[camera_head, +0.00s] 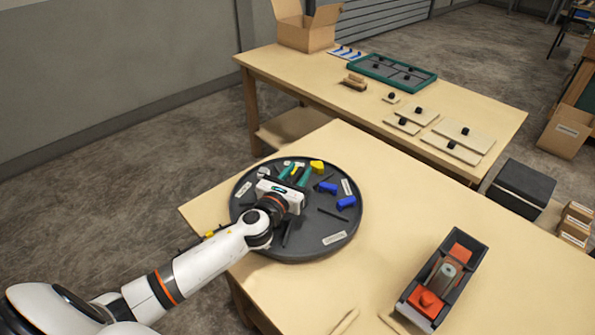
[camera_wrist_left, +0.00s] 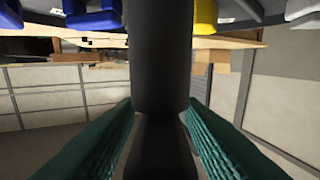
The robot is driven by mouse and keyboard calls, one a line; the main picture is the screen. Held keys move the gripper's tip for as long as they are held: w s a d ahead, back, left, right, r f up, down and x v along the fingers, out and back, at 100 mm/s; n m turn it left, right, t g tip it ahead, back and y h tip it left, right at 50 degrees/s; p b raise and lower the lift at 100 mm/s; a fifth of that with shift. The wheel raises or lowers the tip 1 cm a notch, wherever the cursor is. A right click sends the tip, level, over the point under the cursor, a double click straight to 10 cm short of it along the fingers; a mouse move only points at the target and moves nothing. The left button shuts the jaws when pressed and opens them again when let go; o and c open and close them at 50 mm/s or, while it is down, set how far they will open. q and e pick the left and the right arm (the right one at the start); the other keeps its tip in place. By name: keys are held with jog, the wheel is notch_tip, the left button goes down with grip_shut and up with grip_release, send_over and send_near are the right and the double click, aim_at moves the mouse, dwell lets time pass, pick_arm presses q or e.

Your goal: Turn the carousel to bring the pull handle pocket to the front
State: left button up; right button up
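The carousel (camera_head: 328,248) is a dark round tray on the near table, with several parts on it and pale labels on its rim. Two blue parts (camera_head: 346,202) lie at its right and a yellow part (camera_head: 317,166) at its far side. Thin dark bars also lie on it. I cannot tell which part is the pull handle. My left gripper (camera_head: 297,173) reaches over the carousel, its teal fingers toward the far side. In the left wrist view, these fingers stand on either side of a dark upright post (camera_wrist_left: 162,55); whether they press on it is unclear. My right gripper is out of view.
A dark box with red-orange parts (camera_head: 428,299) stands on the near table (camera_head: 400,205), right of the carousel. The far table holds a cardboard box (camera_head: 305,35), a green-edged tray (camera_head: 392,72) and several boards. Bare tabletop lies right of the carousel.

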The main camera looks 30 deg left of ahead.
pick_arm(q)
jog(key=shift+w, duration=0.2)
jog(key=shift+c, duration=0.3)
grip_shut()
